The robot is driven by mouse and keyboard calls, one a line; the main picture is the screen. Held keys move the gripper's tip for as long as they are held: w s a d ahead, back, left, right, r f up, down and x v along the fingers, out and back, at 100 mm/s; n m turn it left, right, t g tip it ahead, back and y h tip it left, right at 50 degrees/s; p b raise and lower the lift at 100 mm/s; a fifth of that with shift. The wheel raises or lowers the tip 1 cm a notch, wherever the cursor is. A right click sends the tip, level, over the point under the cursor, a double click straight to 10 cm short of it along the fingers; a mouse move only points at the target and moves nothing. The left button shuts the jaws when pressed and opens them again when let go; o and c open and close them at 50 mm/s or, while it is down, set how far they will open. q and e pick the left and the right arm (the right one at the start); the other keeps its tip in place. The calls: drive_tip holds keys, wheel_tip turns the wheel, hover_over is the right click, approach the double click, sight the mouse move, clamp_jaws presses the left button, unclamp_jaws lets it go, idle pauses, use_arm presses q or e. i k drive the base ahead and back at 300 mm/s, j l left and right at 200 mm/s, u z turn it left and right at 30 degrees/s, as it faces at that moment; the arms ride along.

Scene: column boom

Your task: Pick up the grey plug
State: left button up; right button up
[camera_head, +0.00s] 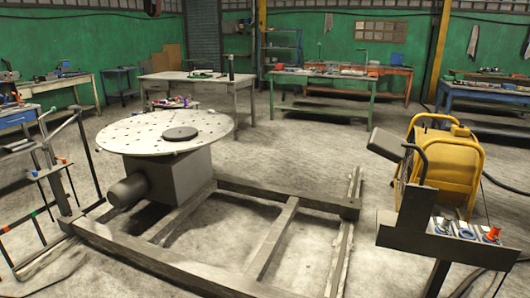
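I cannot pick out a grey plug with certainty. A dark grey pedestal (405,232) stands at the right. On its sloped top are a small greyish-white fitting (443,226), a blue-ringed fitting (466,234) and an orange-red plug-like piece (490,235). The greyish fitting could be the grey plug, but it is too small to tell. Neither of my grippers is in view.
A round pale turntable (140,133) on a grey block stands on a floor frame (283,237) of beams. A yellow-framed drum (446,165) stands behind the pedestal. A thin metal rack (45,172) is at left. Workbenches line the back. Dark cables lie at right.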

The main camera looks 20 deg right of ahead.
sight(445, 226)
drive_tip(key=k+l+z, duration=0.1)
drive_tip(key=l, duration=0.35)
drive_tip(key=l+z, duration=0.1)
drive_tip(key=l, duration=0.3)
drive_tip(key=l+u, duration=0.15)
drive_tip(key=u, duration=0.15)
drive_tip(key=k+l+u, duration=0.1)
drive_tip(key=u, duration=0.2)
drive_tip(key=l+u, duration=0.1)
drive_tip(key=u, duration=2.15)
drive_tip(key=k+u, duration=0.1)
drive_tip(key=u, duration=2.15)
drive_tip(key=j+u, duration=0.2)
drive_tip(key=u, duration=0.9)
drive_tip(key=j+u, duration=0.1)
drive_tip(key=u, duration=1)
drive_tip(key=j+u, duration=0.15)
drive_tip(key=u, duration=2.1)
drive_tip(key=i+l, duration=0.05)
